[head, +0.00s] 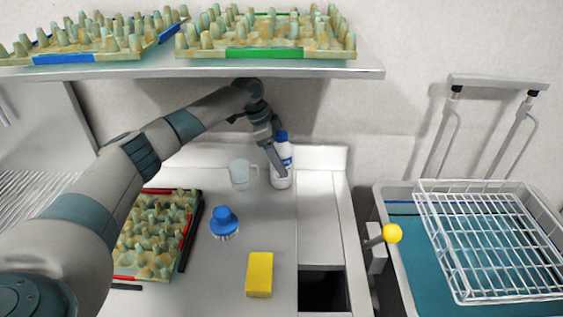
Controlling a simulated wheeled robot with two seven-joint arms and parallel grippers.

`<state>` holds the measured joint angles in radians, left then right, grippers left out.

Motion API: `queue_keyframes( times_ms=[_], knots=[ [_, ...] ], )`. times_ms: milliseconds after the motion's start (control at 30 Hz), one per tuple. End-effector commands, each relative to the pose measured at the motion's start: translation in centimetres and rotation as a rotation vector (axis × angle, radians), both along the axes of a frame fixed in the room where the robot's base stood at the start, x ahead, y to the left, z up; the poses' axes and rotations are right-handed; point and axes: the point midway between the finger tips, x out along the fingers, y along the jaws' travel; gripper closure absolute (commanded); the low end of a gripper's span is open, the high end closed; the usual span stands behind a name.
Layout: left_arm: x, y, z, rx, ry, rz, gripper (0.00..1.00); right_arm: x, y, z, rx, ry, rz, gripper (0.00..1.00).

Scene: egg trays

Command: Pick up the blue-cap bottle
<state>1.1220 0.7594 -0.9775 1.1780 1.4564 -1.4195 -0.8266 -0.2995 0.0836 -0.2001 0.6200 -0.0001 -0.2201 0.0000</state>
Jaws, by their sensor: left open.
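The blue-cap bottle (286,155) stands upright at the back of the counter, under the shelf. It has a white body and a blue cap. My left gripper (278,160) is at the bottle, its fingers open and pointing down. A finger covers part of the bottle's left side in the head view. I cannot tell whether the fingers touch the bottle or are around it. My right gripper is not in view.
A clear mug (240,174) stands just left of the bottle. A blue-handled brush (224,222), a yellow sponge (259,274) and an egg tray (127,262) lie nearer. The shelf (330,72) with egg trays hangs above. A wire rack (470,298) sits right, over a basin.

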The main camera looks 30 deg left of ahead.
Motion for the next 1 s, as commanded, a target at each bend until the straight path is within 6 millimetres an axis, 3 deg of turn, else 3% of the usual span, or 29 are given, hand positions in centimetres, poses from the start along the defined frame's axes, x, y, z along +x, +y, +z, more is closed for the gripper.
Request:
queue_keyframes(
  times_ms=[400,467,667,1000],
  knots=[
    [0.02,-0.01,-0.02,0.000,0.000,0.000,0.25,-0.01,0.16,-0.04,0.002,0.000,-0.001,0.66],
    [0.02,-0.01,-0.01,0.000,0.000,0.000,0.34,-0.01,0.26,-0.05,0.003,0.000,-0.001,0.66],
    [0.01,-0.01,-0.01,0.000,0.000,0.000,0.82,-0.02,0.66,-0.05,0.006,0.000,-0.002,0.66],
    [0.05,-0.05,0.15,-0.001,-0.003,0.000,0.84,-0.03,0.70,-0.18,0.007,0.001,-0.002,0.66]
  ],
)
